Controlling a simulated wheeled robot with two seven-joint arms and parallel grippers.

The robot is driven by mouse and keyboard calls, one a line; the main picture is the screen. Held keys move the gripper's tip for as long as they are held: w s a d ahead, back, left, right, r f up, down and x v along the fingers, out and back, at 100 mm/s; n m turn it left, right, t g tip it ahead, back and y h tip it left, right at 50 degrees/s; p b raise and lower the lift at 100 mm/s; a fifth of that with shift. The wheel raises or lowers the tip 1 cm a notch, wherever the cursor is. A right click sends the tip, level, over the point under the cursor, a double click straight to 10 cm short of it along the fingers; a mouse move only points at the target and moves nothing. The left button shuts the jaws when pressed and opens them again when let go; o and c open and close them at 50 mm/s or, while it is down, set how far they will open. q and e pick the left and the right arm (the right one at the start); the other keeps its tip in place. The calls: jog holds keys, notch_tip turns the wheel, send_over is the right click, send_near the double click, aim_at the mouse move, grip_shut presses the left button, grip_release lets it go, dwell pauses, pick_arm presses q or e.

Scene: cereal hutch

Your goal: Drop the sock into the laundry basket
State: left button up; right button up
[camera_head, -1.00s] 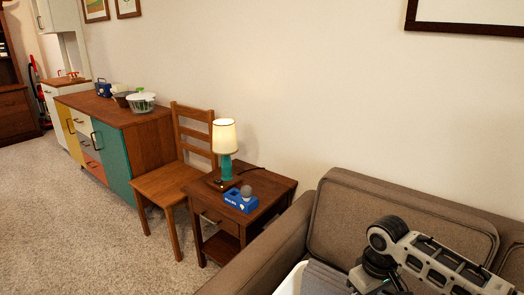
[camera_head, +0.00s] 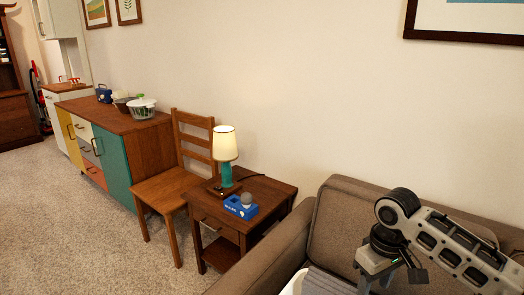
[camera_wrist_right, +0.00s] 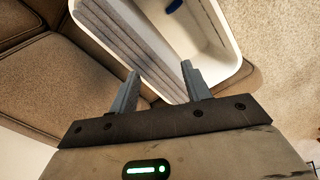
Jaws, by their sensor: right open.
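A white basket (camera_wrist_right: 240,38) stands below my right gripper in the right wrist view; its rim also shows at the bottom of the head view (camera_head: 293,284). Grey ribbed cloth (camera_wrist_right: 128,38) lies along one side of it. A small dark blue thing (camera_wrist_right: 173,6) lies inside at the picture's top edge; I cannot tell whether it is the sock. No other sock shows. My right gripper (camera_wrist_right: 161,70) is open, with nothing between its fingers, above the basket's near rim. My left gripper is not in view.
A brown sofa (camera_head: 337,215) is beside the basket. A wooden side table (camera_head: 270,193) bears a lamp (camera_head: 224,145) and a blue box (camera_head: 240,206). A chair (camera_head: 165,188) and a sideboard (camera_head: 150,155) stand further left. Carpet (camera_head: 65,225) is clear at left.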

notch_tip(320, 180, up, 8)
jog(key=shift+f, duration=0.1)
jog(key=s+a+f+t+y, duration=0.2)
jog(key=s+a+f, duration=0.1)
jog(key=a+f, duration=0.5)
jog(key=s+a+f+t+y, duration=0.3)
jog(key=s+a+f, duration=0.15)
jog(key=f, duration=0.45)
jog(key=s+d+f+m+t+h, duration=0.1)
jog(key=s+t, duration=0.4)
jog(key=s, duration=0.6)
jog(key=shift+d+f+m+h, duration=0.4)
jog(key=shift+d+f+m, duration=0.4)
jog(key=shift+d, duration=0.4)
jog(key=shift+s+f, duration=0.1)
